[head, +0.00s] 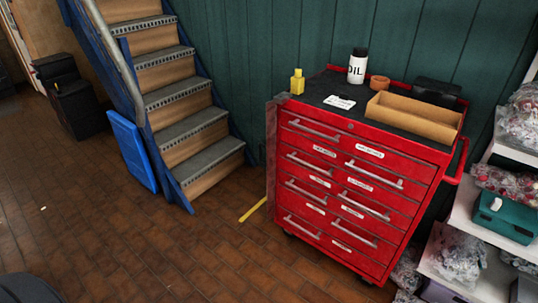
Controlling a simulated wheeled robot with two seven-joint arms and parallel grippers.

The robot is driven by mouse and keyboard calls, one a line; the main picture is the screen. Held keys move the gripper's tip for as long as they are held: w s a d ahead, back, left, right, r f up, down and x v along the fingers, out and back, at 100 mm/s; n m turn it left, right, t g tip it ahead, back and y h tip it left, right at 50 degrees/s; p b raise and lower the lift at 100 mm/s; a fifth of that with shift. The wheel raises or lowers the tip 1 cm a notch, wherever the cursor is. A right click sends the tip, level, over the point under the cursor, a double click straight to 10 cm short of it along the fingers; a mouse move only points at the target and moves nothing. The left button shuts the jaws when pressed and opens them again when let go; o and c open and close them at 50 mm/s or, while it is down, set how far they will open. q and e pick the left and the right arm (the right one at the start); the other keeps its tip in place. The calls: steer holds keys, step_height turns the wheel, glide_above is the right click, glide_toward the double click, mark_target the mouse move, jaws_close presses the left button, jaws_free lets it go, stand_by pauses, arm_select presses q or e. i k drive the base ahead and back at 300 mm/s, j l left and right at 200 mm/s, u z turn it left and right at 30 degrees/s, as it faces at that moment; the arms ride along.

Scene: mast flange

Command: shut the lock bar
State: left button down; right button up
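A red tool cabinet (340,185) on casters stands right of centre, with several labelled drawers that all look closed. A narrow upright bar (271,150), dull red and grey, runs along the cabinet's left front edge and looks like the lock bar. It stands beside the drawer fronts, not across them, so it looks swung open. Its hinge and any latch are too small to make out. Neither of my grippers is in view.
On the cabinet top are a yellow bottle (297,82), an oil bottle (357,66) and an open cardboard box (413,118). Stairs (190,130) rise at the left, with a blue panel (132,151). Shelves (480,215) with bags crowd the right. The brick floor (170,245) in front is clear.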

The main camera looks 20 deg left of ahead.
mark_target(270, 146)
steer(key=i+j+z, duration=0.2)
steer(key=j, duration=0.3)
steer(key=i+j+z, duration=0.2)
steer(key=j, duration=0.3)
steer(key=i+j+z, duration=0.15)
steer(key=j, duration=0.4)
steer(key=j+z, duration=0.2)
steer(key=j, duration=0.35)
steer(key=i+j+z, duration=0.2)
steer(key=j, duration=0.4)
steer(key=j+z, duration=0.2)
steer(key=j, duration=0.6)
steer(key=j+z, duration=0.2)
steer(key=j, duration=0.65)
steer(key=k+j+z, duration=0.2)
steer(key=j, duration=0.6)
steer(key=i+j, duration=0.05)
steer(key=i, duration=0.05)
